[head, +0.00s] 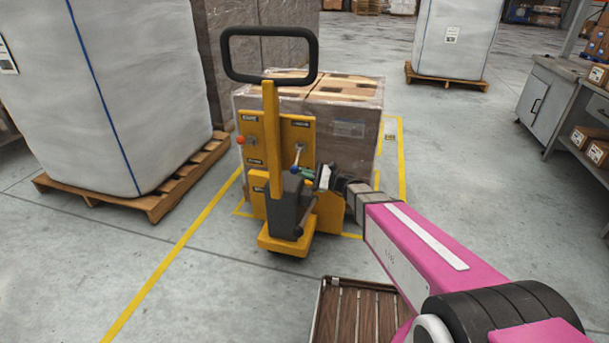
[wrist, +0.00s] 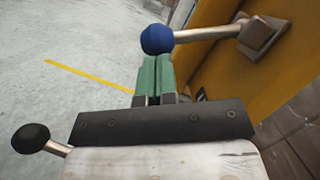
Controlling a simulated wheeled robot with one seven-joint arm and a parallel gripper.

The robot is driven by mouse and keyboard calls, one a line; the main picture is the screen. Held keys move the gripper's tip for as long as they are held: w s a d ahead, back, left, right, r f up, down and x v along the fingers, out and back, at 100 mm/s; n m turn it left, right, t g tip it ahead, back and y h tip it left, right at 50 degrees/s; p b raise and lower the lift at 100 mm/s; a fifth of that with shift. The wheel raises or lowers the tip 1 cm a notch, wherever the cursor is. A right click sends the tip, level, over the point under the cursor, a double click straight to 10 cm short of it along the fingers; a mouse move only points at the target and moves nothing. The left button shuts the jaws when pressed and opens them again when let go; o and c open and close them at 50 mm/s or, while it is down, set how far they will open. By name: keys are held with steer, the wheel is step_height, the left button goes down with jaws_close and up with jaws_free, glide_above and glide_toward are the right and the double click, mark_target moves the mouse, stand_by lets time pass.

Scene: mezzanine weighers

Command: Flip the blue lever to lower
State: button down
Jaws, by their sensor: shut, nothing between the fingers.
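The blue lever shows in the wrist view as a blue ball knob (wrist: 157,39) on a metal rod that runs right to a bracket on a yellow panel. In the head view its small blue knob (head: 293,169) is on the yellow pallet truck (head: 270,115), its rod slanting up from the knob. My gripper (wrist: 156,60) has its green fingers shut and empty. Their tips sit right at the knob; I cannot tell whether they touch it. My gripper also shows in the head view (head: 304,173), close against the truck's panel.
A black knob (wrist: 30,138) on a rod shows low left in the wrist view. An orange knob (head: 240,140) is on the truck's left side. Wrapped boxes (head: 350,120) stand behind the truck. A large white bag (head: 100,90) is at left. Grey floor (head: 460,150) is free at right.

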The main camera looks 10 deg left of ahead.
steer(key=s+r+m, duration=0.1)
steer(key=m, duration=0.1)
steer(key=s+r+m+t, duration=0.1)
steer(key=m, duration=0.1)
steer(key=shift+r+y, duration=0.1)
steer(key=shift+y, duration=0.2)
step_height(320, 180, up, 7)
steer(key=m+t, duration=0.5)
steer(key=m, duration=0.5)
glide_above(297, 170)
steer(key=d, duration=0.2)
steer(key=shift+s+r, duration=0.1)
steer(key=shift+s, duration=0.2)
steer(key=shift+r, duration=0.15)
steer(key=s+a+f+v, duration=0.1)
steer(key=v, duration=1.2)
steer(key=shift+s+f, duration=0.25)
steer(key=shift+s, duration=0.15)
